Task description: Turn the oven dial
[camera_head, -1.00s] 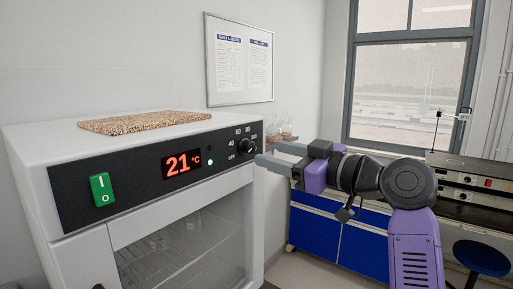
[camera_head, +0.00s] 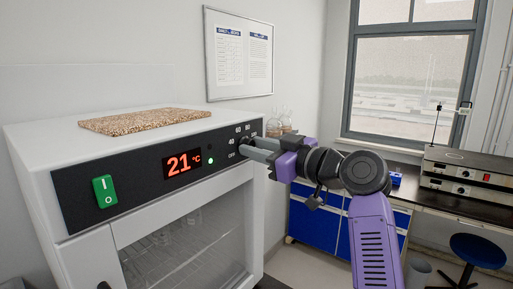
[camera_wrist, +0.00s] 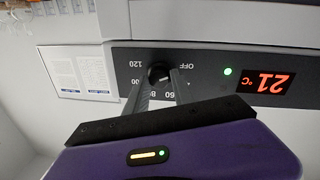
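The oven's black dial (camera_wrist: 159,72) sits on the dark control panel, at the right end in the head view, where my fingers mostly hide it. It points about toward OFF as far as I can see. My gripper (camera_head: 262,149) is at the dial from the right. In the wrist view my gripper (camera_wrist: 158,84) has its two fingers apart, one on each side of the dial. I cannot tell whether either finger touches it. The red display (camera_head: 182,165) reads 21 °C, and a green light (camera_head: 211,161) is lit beside it.
A green power switch (camera_head: 104,191) is at the panel's left end. A speckled slab (camera_head: 145,121) lies on top of the oven (camera_head: 45,140). Glassware (camera_head: 282,122) stands behind my gripper. A blue cabinet (camera_head: 316,217) and a bench are to the right.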

